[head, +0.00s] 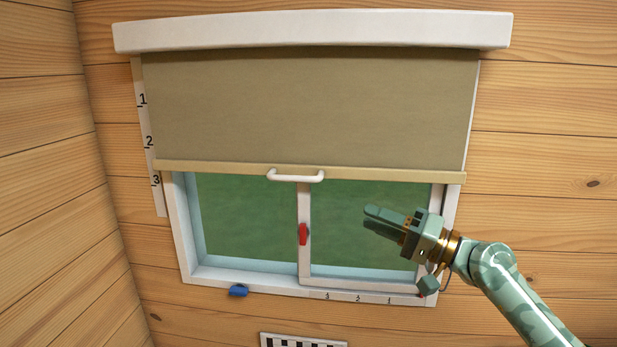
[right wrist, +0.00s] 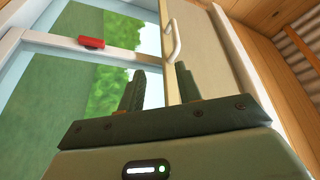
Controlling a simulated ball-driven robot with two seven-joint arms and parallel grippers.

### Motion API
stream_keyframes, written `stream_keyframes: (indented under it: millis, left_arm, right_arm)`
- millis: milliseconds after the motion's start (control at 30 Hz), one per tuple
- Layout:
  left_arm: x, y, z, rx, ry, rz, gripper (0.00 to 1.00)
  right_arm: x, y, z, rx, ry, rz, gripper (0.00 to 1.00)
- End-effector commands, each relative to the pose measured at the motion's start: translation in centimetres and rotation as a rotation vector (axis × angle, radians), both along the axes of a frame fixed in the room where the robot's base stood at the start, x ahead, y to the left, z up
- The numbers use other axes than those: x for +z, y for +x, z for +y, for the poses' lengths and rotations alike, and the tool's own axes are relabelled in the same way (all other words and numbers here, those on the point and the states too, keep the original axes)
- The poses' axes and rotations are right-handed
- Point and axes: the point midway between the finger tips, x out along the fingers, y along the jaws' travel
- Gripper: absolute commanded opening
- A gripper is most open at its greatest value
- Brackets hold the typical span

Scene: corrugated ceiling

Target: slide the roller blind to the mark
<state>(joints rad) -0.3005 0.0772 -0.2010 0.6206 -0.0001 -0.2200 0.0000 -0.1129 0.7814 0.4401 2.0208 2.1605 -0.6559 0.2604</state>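The roller blind (head: 310,105) is a beige cloth hanging partway down over a window. Its tan bottom bar (head: 400,177) carries a white handle (head: 296,176), which also shows in the right wrist view (right wrist: 173,42). A white scale (head: 151,150) numbered 1, 2 and 3 runs down the left side. The bar's left end lies between 2 and 3, nearer 3. My right gripper (head: 375,220) is below and right of the handle, in front of the right pane, apart from it. In the right wrist view its fingers (right wrist: 160,90) stand apart with nothing between them. My left gripper is not in view.
A white housing (head: 310,31) tops the blind. A red latch (head: 303,234) sits on the window's middle frame. A checkered plate (head: 300,341) is lower. Wooden walls surround the window.

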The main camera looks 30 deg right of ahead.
Motion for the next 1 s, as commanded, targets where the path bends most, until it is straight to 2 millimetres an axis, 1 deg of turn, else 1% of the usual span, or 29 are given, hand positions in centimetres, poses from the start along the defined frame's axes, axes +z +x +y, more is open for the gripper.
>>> stream_keyframes:
  millis: [33,100,167,267,367,533,700,800,900,1000]
  left_arm:
    - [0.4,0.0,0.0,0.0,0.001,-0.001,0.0]
    - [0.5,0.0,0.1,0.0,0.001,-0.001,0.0]
    - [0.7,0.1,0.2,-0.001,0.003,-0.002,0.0]
    - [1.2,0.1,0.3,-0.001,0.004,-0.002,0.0]
    - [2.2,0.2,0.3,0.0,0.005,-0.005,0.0]
    - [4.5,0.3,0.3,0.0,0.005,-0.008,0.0]
    - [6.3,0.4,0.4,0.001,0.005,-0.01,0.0]
    - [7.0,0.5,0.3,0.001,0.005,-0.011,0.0]
    - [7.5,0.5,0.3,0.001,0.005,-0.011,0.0]
    - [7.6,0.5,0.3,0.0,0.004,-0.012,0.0]
  right_arm:
    - [1.4,-0.4,0.6,0.022,0.003,-0.015,0.34]
    - [2.3,-0.7,1.0,0.043,0.01,-0.026,0.34]
    - [2.7,-0.6,1.3,0.05,0.015,-0.031,0.34]
    - [3.1,0.3,1.9,0.051,0.017,-0.032,0.34]
    - [3.7,1.9,3.0,0.051,0.017,-0.032,0.34]
    - [4.9,5.5,5.4,0.049,0.017,-0.033,0.34]
    - [5.6,8.9,7.6,0.046,0.019,-0.031,0.34]
    - [5.8,10.4,8.7,0.047,0.016,-0.03,0.34]
    - [5.9,11.5,9.3,0.046,0.017,-0.03,0.34]
    - [5.9,12.1,9.8,0.046,0.016,-0.029,0.34]
